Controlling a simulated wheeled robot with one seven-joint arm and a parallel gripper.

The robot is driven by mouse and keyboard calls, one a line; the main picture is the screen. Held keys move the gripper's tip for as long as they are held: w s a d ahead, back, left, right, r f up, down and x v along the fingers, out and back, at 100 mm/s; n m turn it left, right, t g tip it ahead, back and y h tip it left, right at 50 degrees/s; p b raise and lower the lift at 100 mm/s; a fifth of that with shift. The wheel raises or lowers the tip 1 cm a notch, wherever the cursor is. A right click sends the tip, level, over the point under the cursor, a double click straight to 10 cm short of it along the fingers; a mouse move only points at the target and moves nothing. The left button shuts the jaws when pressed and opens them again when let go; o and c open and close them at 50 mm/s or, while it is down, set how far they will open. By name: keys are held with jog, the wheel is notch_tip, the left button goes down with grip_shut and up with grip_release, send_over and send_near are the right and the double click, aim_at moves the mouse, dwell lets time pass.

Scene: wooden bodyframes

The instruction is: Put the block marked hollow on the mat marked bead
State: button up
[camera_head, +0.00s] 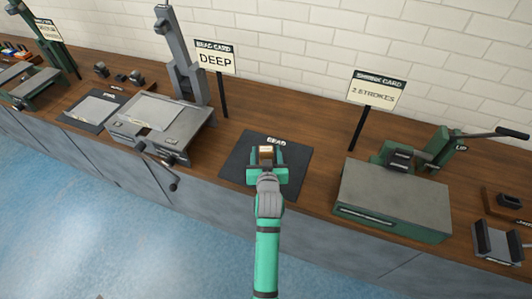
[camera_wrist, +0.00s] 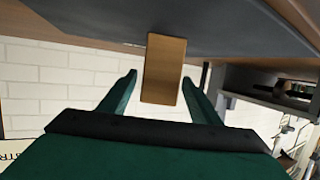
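The dark mat marked BEAD (camera_head: 240,152) lies on the wooden counter. A small tan wooden block (camera_head: 266,149) shows over it, between the fingers of my gripper (camera_head: 267,153). In the wrist view the block (camera_wrist: 164,70) appears to meet the dark mat surface (camera_wrist: 215,22) at its far end. My gripper (camera_wrist: 160,80) is open around the block. A clear gap shows on the block's left, while the right finger looks close to it. No mark is readable on the block, so I cannot confirm that it says hollow.
A grey press (camera_head: 160,125) stands left of the mat and a green-and-grey machine (camera_head: 395,195) stands right. Signs reading DEEP (camera_head: 215,58) and 2 STROKES (camera_head: 374,91) rise behind. Another dark mat (camera_head: 97,108) lies further left. Bare counter surrounds the BEAD mat.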

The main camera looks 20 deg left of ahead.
jog(key=shift+r, duration=0.15)
jog(key=v, duration=1.2)
jog(key=s+d+f+m+h, duration=0.1)
jog(key=s+d+f, duration=0.35)
jog(key=s, duration=0.35)
jog(key=s+d+f+m+h, duration=0.2)
jog(key=s+d+f, duration=0.1)
jog(key=s+d, duration=0.3)
jog(key=s+d+r+h, duration=0.1)
jog(key=s+d, duration=0.1)
jog(key=s, duration=0.8)
jog(key=s+d+r+m+t+h, duration=0.1)
jog(key=s+d+r, duration=0.1)
jog(key=s, duration=0.9)
jog(key=shift+d+r+t, duration=0.2)
jog(key=shift+d+t, duration=0.1)
jog(key=shift+d, duration=0.3)
